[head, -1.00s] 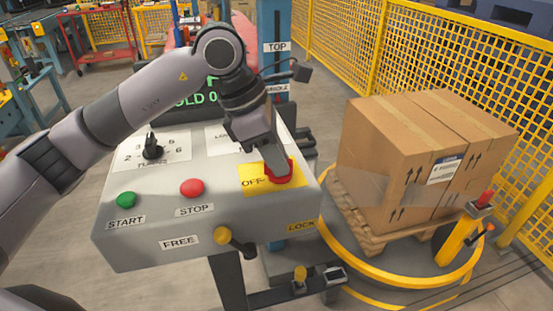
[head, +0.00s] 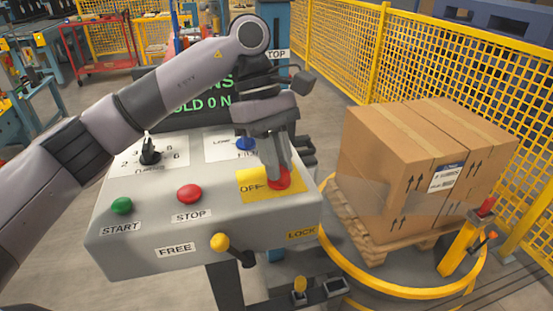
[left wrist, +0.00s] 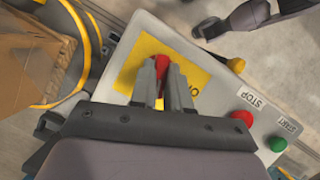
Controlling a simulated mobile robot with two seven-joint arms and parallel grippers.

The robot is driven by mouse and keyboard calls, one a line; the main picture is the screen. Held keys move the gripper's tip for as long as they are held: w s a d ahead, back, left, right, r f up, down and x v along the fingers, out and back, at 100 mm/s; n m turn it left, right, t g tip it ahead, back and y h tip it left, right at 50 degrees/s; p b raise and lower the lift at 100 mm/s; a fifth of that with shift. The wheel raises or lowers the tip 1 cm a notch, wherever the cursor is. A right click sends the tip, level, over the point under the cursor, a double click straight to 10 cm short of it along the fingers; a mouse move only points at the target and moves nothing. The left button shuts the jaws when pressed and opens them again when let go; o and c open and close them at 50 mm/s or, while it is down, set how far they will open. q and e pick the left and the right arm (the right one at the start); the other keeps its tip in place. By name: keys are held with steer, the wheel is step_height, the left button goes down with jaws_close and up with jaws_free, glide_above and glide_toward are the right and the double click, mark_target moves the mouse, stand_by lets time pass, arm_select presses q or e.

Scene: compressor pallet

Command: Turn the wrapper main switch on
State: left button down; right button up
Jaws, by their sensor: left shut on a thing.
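The wrapper main switch is a red handle (head: 281,181) on a yellow plate (head: 252,192) at the right side of the grey control box (head: 150,226). My left gripper (head: 279,172) comes down from above and is shut on the red handle. In the left wrist view the handle (left wrist: 162,67) shows between the two fingers of the left gripper (left wrist: 162,78). The fingers hide part of the handle, so its exact angle is unclear. My right gripper cannot be made out.
The box also has a green START button (head: 121,205), a red STOP button (head: 189,194), a black selector (head: 149,152), a blue knob (head: 245,143) and a yellow-knobbed lever (head: 220,242). Cartons (head: 410,165) stand on a pallet at the right, before a yellow fence (head: 450,60).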

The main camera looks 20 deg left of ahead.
arm_select(q)
steer(key=shift+f+m+g+y, duration=0.15)
steer(key=shift+m+g+y, duration=0.15)
steer(key=shift+m, duration=0.8)
steer(key=shift+f+m+g+y, duration=0.1)
steer(key=shift+m+g+y, duration=0.2)
steer(key=shift+m, duration=0.8)
steer(key=c, duration=1.1)
jaws_free()
steer(key=shift+w, duration=0.1)
steer(key=shift+d+r, duration=0.1)
steer(key=shift+r, duration=0.05)
steer(key=shift+w+r, duration=0.15)
steer(key=shift+r, duration=0.3)
steer(key=p+v, duration=0.1)
steer(key=v, duration=0.5)
steer(key=shift+p, duration=0.35)
